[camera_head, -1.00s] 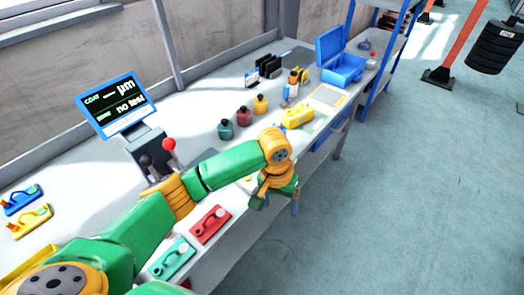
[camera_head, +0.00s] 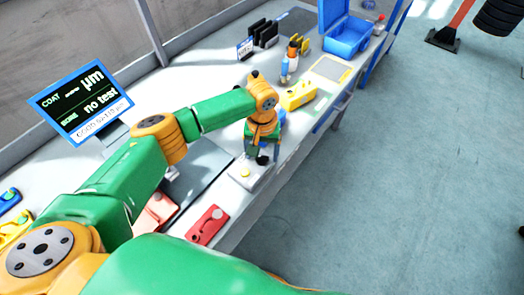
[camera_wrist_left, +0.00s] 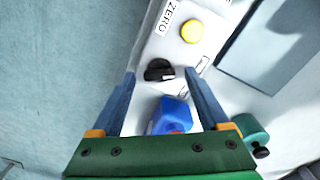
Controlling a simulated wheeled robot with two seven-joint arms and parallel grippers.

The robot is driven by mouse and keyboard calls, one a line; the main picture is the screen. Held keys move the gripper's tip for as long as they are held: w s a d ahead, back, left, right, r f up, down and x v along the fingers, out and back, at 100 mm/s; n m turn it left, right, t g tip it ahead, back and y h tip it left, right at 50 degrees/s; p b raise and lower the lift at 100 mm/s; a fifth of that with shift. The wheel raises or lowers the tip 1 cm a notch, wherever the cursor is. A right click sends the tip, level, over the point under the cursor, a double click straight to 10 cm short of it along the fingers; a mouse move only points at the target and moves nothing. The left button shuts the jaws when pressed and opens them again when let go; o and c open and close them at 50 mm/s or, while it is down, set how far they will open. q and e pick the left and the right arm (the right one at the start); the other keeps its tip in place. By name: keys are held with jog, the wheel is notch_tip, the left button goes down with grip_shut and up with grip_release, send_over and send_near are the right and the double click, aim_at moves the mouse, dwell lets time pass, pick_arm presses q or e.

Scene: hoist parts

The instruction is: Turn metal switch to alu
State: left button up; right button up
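The black metal switch (camera_wrist_left: 158,70) is a round knob on a white panel (camera_wrist_left: 222,12), below a yellow button (camera_wrist_left: 192,31) and a ZERO label. In the head view the knob (camera_head: 262,160) sits just below my left gripper (camera_head: 262,148), near the table's front edge. In the left wrist view my left gripper (camera_wrist_left: 160,76) is open, its blue-grey fingers apart, with the knob showing between and just beyond the tips. I cannot tell whether they touch it. The knob's markings are not readable. My right gripper is not in view.
A screen (camera_head: 82,103) reads "COAT µm" and "no test". A blue object (camera_wrist_left: 172,112) shows between the fingers, and a teal bottle (camera_wrist_left: 252,130) lies right of them. A red block (camera_head: 207,225) lies near the front edge.

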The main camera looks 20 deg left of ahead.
pick_arm(q)
jog(key=shift+s+d+r, duration=0.1)
jog(key=shift+s+r, duration=0.05)
jog(key=shift+s, duration=0.05)
jog(key=c, duration=0.7)
grip_shut()
